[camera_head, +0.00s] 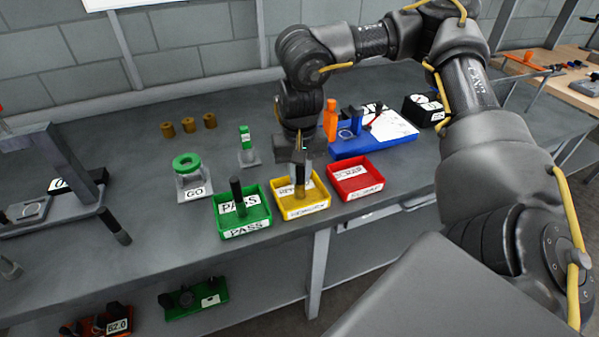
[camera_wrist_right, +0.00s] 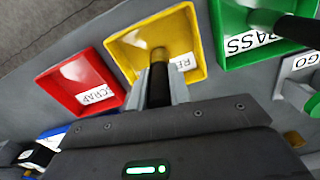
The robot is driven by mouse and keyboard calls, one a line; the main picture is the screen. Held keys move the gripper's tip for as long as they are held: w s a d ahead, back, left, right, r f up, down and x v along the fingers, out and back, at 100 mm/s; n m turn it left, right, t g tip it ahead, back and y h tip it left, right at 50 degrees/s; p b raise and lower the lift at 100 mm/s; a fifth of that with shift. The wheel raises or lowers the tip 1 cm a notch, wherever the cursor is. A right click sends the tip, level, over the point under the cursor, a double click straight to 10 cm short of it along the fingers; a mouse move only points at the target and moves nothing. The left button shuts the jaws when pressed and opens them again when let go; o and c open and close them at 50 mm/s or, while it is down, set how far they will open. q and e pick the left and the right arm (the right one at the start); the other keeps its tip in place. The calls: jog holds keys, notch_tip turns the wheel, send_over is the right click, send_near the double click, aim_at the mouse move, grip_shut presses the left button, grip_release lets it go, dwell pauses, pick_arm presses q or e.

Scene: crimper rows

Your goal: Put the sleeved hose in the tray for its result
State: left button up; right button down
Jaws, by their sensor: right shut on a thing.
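My right gripper (camera_head: 299,160) is shut on the sleeved hose (camera_head: 299,178), upright over the yellow tray (camera_head: 319,208). In the right wrist view the black hose (camera_wrist_right: 159,85) sits between the fingers, its brass-coloured end (camera_wrist_right: 158,54) pointing into the yellow tray (camera_wrist_right: 197,45). I cannot tell whether that end touches the tray floor. The green PASS tray (camera_head: 262,212) is left of it and holds another black hose (camera_head: 237,192). The red SCRAP tray (camera_head: 356,178) is right of it and looks empty. The yellow label looks like REWORK. My left gripper is out of view.
A green ring gauge marked GO (camera_head: 188,172) and a green-topped gauge (camera_head: 245,145) stand behind the green tray. Several brass sleeves (camera_head: 188,125) stand further back. A press (camera_head: 70,175) stands at the left.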

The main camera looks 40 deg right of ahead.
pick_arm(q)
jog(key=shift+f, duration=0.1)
pick_arm(e)
jog(key=c, duration=1.7)
grip_release()
jog(key=shift+f, duration=0.15)
jog(key=o, duration=0.4)
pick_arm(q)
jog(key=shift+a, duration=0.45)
pick_arm(e)
notch_tip(320, 180, up, 12)
jog(key=p, duration=0.5)
jog(key=shift+f+p, duration=0.25)
jog(key=shift+p, duration=0.15)
jog(key=shift+r+p, duration=0.3)
jog(key=shift+r, duration=0.2)
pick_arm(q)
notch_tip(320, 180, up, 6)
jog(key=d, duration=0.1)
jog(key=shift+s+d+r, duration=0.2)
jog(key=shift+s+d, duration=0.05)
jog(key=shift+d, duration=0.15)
pick_arm(e)
jog(key=shift+a, duration=0.1)
